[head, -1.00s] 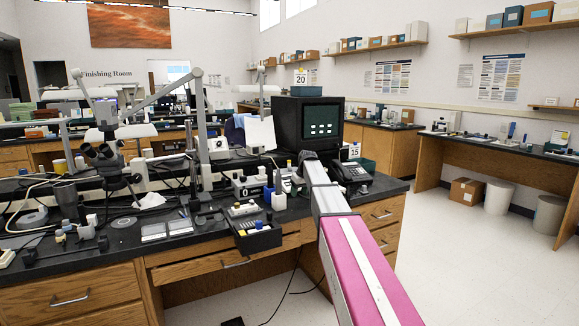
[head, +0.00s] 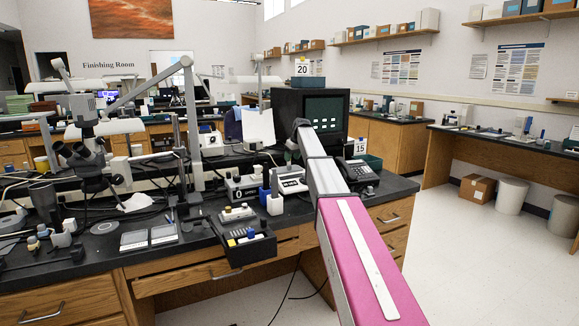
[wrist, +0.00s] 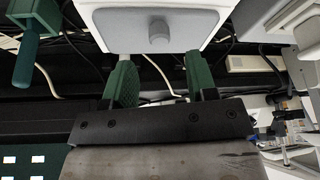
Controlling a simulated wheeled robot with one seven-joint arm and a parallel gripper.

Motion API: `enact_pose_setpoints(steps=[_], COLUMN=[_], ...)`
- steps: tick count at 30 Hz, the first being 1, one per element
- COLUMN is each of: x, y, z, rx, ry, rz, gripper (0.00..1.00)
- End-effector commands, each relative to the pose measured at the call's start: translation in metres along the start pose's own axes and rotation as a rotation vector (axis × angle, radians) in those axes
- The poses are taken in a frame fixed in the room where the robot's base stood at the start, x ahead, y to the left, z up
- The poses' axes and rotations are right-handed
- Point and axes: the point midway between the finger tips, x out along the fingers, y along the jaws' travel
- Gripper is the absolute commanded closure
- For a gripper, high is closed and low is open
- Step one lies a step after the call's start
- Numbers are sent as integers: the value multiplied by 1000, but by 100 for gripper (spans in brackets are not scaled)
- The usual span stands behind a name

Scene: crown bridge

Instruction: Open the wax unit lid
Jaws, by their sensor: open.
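In the head view, a small white device (head: 291,180) stands on the bench below my arm's end, beside a grey box with knobs (head: 243,187).
A black monitor (head: 286,108) stands behind my arm's end. A microscope (head: 88,155) and a black tray of small items (head: 240,243) are on the bench (head: 180,255) at left. Cables show in the wrist view.

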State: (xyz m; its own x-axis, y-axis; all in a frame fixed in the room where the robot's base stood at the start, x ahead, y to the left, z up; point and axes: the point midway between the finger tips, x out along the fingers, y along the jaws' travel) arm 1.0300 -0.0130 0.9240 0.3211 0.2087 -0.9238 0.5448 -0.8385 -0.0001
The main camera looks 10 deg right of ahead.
Motion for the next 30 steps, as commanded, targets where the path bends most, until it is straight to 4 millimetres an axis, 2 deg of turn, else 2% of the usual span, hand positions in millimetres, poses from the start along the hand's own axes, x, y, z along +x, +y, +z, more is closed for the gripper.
enact_pose_setpoints(steps=[3,9,14,22,23,27,30], x=[22,45,53,54,54,54,54], y=[0,1,0,0,0,0,0], z=[0,0,0,0,0,0,0], rx=[0,1,1,1,1,0,0], ry=[-2,-1,-1,0,0,0,0], rz=[-1,0,0,0,0,0,0], gripper=[48,48,48,48,54,100,100])
